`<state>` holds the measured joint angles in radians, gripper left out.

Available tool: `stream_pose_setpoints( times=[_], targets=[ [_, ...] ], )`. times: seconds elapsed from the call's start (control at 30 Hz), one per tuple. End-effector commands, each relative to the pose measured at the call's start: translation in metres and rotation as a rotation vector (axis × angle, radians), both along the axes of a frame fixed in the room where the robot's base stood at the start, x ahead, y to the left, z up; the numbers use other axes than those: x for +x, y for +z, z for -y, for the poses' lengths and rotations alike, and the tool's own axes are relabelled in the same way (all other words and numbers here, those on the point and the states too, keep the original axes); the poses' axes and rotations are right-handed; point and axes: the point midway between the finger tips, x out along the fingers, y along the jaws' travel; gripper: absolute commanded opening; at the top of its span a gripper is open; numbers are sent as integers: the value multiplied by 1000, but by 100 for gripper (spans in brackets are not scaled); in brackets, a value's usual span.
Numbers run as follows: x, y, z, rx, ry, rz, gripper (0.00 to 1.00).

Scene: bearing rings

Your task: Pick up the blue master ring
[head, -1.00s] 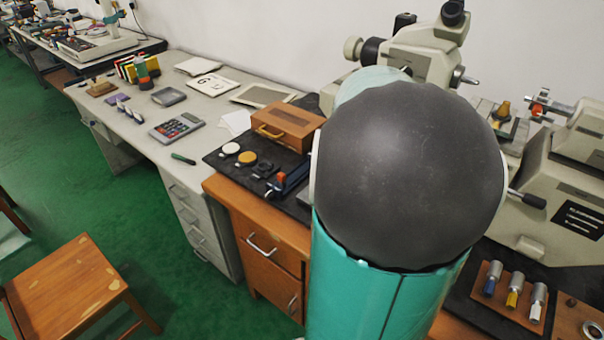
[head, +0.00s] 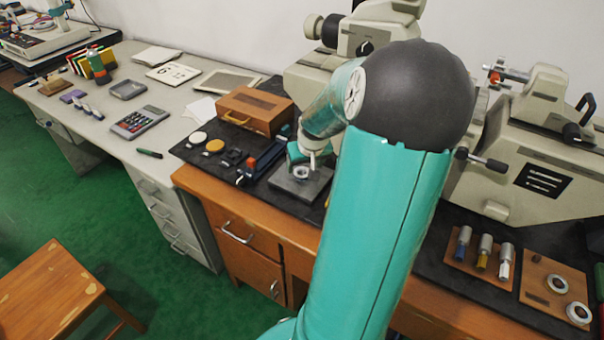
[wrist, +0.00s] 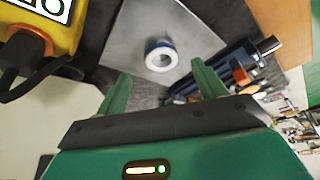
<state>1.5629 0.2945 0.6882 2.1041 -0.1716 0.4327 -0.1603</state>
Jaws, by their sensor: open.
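The blue master ring (wrist: 160,55) shows in the wrist view as a short ring with a pale top face, an open bore and a dark blue band on its side. It sits on a grey metal plate (wrist: 118,35). In the head view the ring (head: 301,173) is small on the plate (head: 290,188); its blue is hard to make out there. My gripper (wrist: 160,75) is open and empty, its green fingers spread either side of the ring's line and apart from it. In the head view my gripper (head: 313,156) is just above the plate, partly hidden by my arm.
A wooden box (head: 256,110) stands behind the plate. A dark blue bar-shaped tool (wrist: 235,65) lies close right of the ring in the wrist view, a yellow device (wrist: 45,25) at left. Handled gauges (head: 483,252) and loose rings (head: 557,284) lie at right.

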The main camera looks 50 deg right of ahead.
Motion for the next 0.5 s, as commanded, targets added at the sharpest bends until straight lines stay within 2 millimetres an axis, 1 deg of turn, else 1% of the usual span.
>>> stream_pose_setpoints(
  times=[0.03,0.1,0.23,0.33,0.5],
  targets=[
    [4,-8,0,5,4,0,70],
    [7,-19,1,5,3,0,70],
    [13,-33,5,3,1,0,70],
    [14,-37,7,1,-1,1,70],
    [14,-37,8,1,-2,0,70]
  ],
)
